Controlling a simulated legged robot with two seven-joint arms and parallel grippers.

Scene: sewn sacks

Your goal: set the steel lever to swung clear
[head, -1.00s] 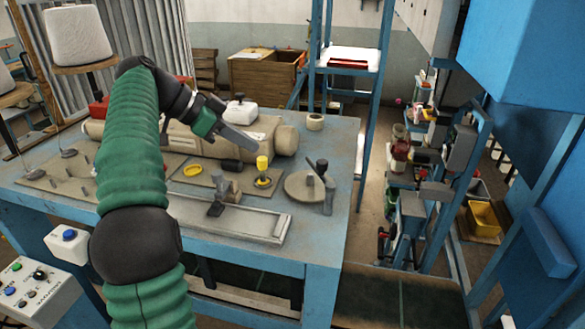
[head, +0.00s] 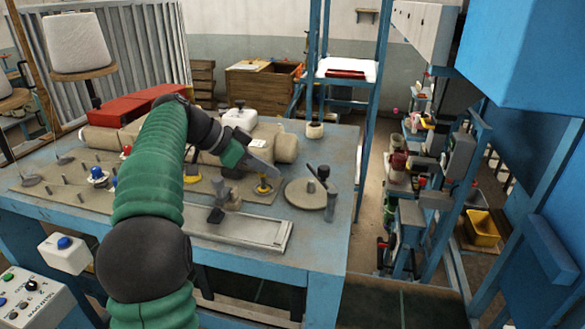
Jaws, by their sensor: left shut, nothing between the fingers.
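My left gripper (head: 263,170) is shut and empty, reaching over the workbench (head: 330,240) from the left. Its tip is beside or in front of a yellow-topped post (head: 264,186), which it partly hides. Just right of it stands a round grey disc (head: 300,195) with a short post and a grey bar with a black end (head: 318,174), which may be the steel lever. The tip is apart from that bar. A grey block with a black foot (head: 226,196) stands below and left of the tip. Which part is the lever is not certain. My right gripper is not in view.
A long beige sack-like roll (head: 285,148) and a white container (head: 240,117) lie behind the gripper. A shallow metal tray (head: 245,232) lies at the bench front. Blue shelving (head: 368,130) stands behind the bench.

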